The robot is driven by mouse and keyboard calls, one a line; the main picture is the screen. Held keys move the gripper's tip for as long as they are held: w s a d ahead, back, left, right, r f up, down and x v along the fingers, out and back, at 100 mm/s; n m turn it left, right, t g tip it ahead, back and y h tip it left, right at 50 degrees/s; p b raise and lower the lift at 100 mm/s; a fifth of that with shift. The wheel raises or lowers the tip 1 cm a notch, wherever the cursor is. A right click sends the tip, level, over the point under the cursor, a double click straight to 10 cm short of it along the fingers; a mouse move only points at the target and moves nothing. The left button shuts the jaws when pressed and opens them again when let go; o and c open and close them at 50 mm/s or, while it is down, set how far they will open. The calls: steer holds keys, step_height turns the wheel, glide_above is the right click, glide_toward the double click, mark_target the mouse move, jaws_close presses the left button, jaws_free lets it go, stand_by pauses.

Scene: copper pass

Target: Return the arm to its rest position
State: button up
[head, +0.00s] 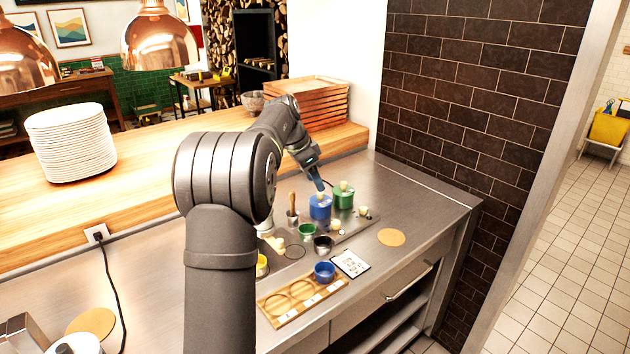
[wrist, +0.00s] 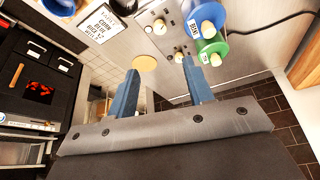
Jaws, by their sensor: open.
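My arm reaches from the front of the head view toward the back of the steel counter (head: 425,205). My gripper (head: 327,188) hangs just above a blue jar (head: 320,208) and beside a green jar (head: 343,197). In the wrist view my gripper (wrist: 160,75) has its two blue fingers spread apart with nothing between them. The blue jar (wrist: 202,18) and green jar (wrist: 212,48) show past the right finger, with pale knobs on top. I cannot tell whether the right fingertip touches the green jar's knob.
A wooden tray (head: 275,310) holds a blue cup (head: 325,271), with a printed card (head: 351,263) beside it. A round tan disc (head: 391,237) lies at right. Plates (head: 70,143) and stacked wooden trays (head: 310,103) stand on the wooden ledge. Copper lamps (head: 160,40) hang at upper left. A dark brick wall (head: 470,90) bounds the right.

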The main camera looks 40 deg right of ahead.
mark_target(335, 222)
steer(key=shift+f, duration=0.1)
steer(key=x, duration=1.7)
steer(key=shift+d, duration=0.2)
